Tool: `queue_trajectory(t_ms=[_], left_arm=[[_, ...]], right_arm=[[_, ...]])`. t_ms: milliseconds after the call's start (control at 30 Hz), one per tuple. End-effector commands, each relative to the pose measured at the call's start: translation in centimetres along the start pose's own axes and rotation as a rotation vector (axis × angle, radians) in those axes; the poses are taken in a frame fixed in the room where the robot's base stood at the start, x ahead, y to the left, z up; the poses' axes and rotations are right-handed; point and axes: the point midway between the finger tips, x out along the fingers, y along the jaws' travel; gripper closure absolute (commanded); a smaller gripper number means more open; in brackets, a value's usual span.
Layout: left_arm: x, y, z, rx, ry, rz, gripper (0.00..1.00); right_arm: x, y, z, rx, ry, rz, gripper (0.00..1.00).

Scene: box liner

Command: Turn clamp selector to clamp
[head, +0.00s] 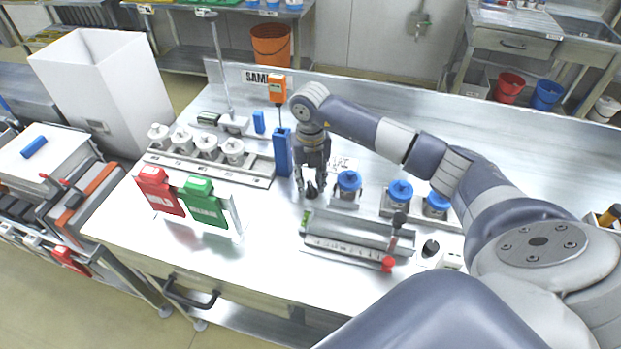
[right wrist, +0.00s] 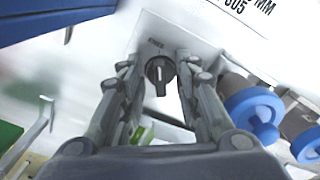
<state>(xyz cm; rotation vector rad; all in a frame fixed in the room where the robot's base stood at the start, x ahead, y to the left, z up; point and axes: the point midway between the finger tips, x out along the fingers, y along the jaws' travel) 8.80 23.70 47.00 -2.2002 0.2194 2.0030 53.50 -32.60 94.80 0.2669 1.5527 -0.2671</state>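The clamp selector (right wrist: 160,72) is a round black knob with a white pointer line, set on a pale plate. In the right wrist view the line runs nearly up and down the picture; a small word printed above it is too blurred to read surely. My right gripper (head: 311,190) points down at the knob, beside the blue upright post (head: 283,152). In the right wrist view my right gripper (right wrist: 160,85) is open, one finger on each side of the knob. Gaps show on both sides of it. My left gripper is out of view.
Blue-capped fittings (head: 348,182) stand close to the right of my gripper. A metal trough (head: 345,230) lies in front. Red (head: 160,190) and green (head: 203,202) holders stand to the left, before a row of white-topped fittings (head: 207,143). The front left bench top is clear.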

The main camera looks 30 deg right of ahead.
Motion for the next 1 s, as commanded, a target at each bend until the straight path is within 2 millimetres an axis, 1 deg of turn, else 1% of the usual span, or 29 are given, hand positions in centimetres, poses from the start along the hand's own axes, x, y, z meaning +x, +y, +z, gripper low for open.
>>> queue_trajectory(t_ms=[167, 200, 267, 300, 333, 733, 867, 1000], left_arm=[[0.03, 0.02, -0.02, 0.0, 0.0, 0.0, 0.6], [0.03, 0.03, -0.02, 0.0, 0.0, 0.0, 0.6], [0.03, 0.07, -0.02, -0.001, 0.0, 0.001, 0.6], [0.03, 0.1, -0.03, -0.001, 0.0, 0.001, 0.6], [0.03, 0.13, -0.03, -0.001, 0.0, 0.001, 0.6], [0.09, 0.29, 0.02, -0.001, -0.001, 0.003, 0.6], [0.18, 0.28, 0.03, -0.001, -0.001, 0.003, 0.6], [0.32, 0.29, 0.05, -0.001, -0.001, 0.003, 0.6]], right_arm=[[0.07, -0.01, -0.01, 0.0, 0.0, 0.0, 0.7], [0.06, -0.01, -0.01, 0.0, 0.001, 0.0, 0.72], [0.05, -0.01, -0.01, 0.0, 0.001, 0.0, 0.86], [0.05, -0.01, -0.01, 0.0, 0.001, 0.0, 0.95], [0.05, -0.01, -0.01, 0.0, 0.001, 0.0, 1.0], [0.01, -0.05, -0.01, 0.023, 0.001, -0.001, 1.0], [0.01, -0.09, -0.01, 0.073, 0.001, 0.0, 1.0], [0.02, -0.15, -0.02, 0.162, 0.001, 0.0, 1.0]])
